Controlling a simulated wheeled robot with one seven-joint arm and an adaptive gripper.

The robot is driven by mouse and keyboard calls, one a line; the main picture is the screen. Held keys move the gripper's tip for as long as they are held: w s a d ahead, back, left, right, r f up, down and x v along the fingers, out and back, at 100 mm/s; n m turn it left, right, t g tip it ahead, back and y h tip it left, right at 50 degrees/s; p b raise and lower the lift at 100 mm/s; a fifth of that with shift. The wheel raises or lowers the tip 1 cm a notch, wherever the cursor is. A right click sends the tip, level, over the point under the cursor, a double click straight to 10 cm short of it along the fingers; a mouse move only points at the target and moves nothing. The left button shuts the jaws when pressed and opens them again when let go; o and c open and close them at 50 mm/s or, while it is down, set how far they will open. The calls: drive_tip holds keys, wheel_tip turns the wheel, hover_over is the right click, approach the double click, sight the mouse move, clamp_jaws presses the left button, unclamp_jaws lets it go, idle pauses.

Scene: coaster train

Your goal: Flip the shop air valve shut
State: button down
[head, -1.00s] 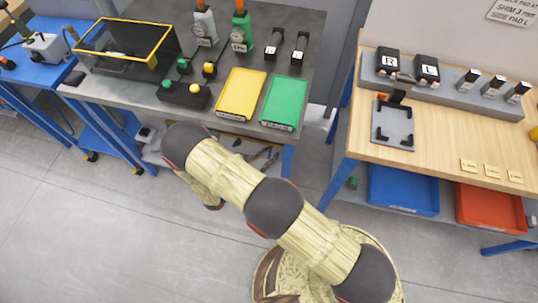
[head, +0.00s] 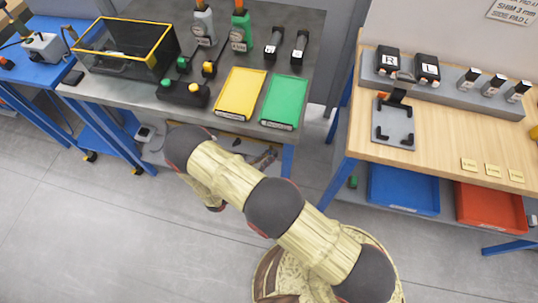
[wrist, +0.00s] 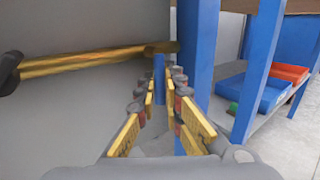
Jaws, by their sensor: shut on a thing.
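In the wrist view, a yellow pipe (wrist: 95,62) runs across the left half and ends at a dark grey fitting (wrist: 160,47). A blue lever (wrist: 158,66) hangs roughly straight down below that fitting, so it stands crosswise to the pipe. My gripper (wrist: 161,88) points at it, with its yellow-padded fingers on either side and the far fingertips closed on the lever. The lever's lower part is hidden between the fingers. In the head view my arm reaches down in front of the grey bench; the valve and the gripper cannot be made out clearly there.
A blue bench leg (wrist: 197,60) stands close to the right of my gripper. The grey bench top (head: 135,93) with yellow (head: 240,93) and green (head: 283,102) trays lies above. A wooden bench (head: 450,130) with blue (head: 403,190) and red (head: 490,207) bins below stands right. The floor in front is clear.

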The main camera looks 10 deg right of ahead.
drive_tip(key=c, duration=1.9)
unclamp_jaws()
drive_tip(key=v, duration=1.2)
drive_tip(key=shift+s, duration=0.1)
drive_tip(key=shift+f, duration=0.1)
